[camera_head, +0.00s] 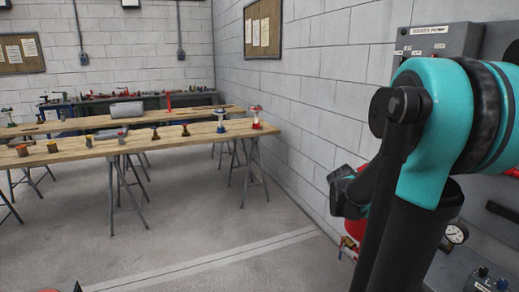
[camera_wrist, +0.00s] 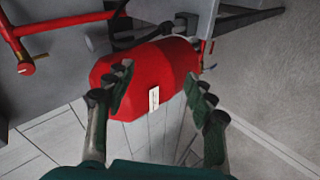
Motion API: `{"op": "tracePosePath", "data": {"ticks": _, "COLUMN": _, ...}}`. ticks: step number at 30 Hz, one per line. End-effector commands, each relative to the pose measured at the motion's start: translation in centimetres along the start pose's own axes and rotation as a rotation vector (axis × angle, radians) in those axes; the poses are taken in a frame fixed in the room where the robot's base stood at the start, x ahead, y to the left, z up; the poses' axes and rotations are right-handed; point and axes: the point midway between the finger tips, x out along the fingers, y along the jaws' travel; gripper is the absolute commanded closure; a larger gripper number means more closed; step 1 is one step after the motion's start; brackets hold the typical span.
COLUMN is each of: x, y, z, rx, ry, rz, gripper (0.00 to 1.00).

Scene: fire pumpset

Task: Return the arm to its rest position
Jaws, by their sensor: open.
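My gripper (camera_wrist: 163,105) shows in the wrist view with its two dark fingers spread apart and nothing between them. Beyond the fingers is a red rounded tank (camera_wrist: 150,75) with a small white label. I cannot tell how far the fingers are from the tank. In the head view my teal and black arm fills the right side, bent in front of the wall. The gripper's fingers cannot be made out there.
A control panel (camera_head: 436,40) and a pressure gauge (camera_head: 456,234) stand close to my arm at right. A wooden trestle table (camera_head: 75,153) holds several small items at left. A red pipe (camera_wrist: 70,22) is at the wrist view's upper left. The floor (camera_head: 170,225) in front is clear.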

Motion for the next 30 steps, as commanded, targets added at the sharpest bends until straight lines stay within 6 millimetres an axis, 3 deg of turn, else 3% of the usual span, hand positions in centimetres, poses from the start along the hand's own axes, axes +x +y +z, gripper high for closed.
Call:
{"op": "tracePosePath", "data": {"ticks": 1, "x": -1.4, "y": -3.0, "z": 1.6, "rx": 0.047, "ry": 0.010, "rz": -0.075, "gripper": 0.45}}
{"op": "tracePosePath", "data": {"ticks": 6, "x": -5.8, "y": -12.7, "z": 6.2, "rx": 0.208, "ry": 0.015, "rz": -0.348, "gripper": 0.45}}
{"op": "tracePosePath", "data": {"ticks": 9, "x": -8.4, "y": -17.5, "z": 8.6, "rx": 0.280, "ry": 0.007, "rz": -0.491, "gripper": 0.45}}
{"op": "tracePosePath", "data": {"ticks": 12, "x": -10.4, "y": -21.0, "z": 10.5, "rx": 0.331, "ry": -0.006, "rz": -0.601, "gripper": 0.45}}
{"op": "tracePosePath", "data": {"ticks": 15, "x": -11.8, "y": -23.2, "z": 11.6, "rx": 0.363, "ry": -0.016, "rz": -0.673, "gripper": 0.45}}
{"op": "tracePosePath", "data": {"ticks": 18, "x": -12.5, "y": -24.1, "z": 12.2, "rx": 0.377, "ry": -0.022, "rz": -0.707, "gripper": 0.45}}
{"op": "tracePosePath", "data": {"ticks": 30, "x": -12.6, "y": -24.3, "z": 12.2, "rx": 0.381, "ry": -0.023, "rz": -0.713, "gripper": 0.45}}
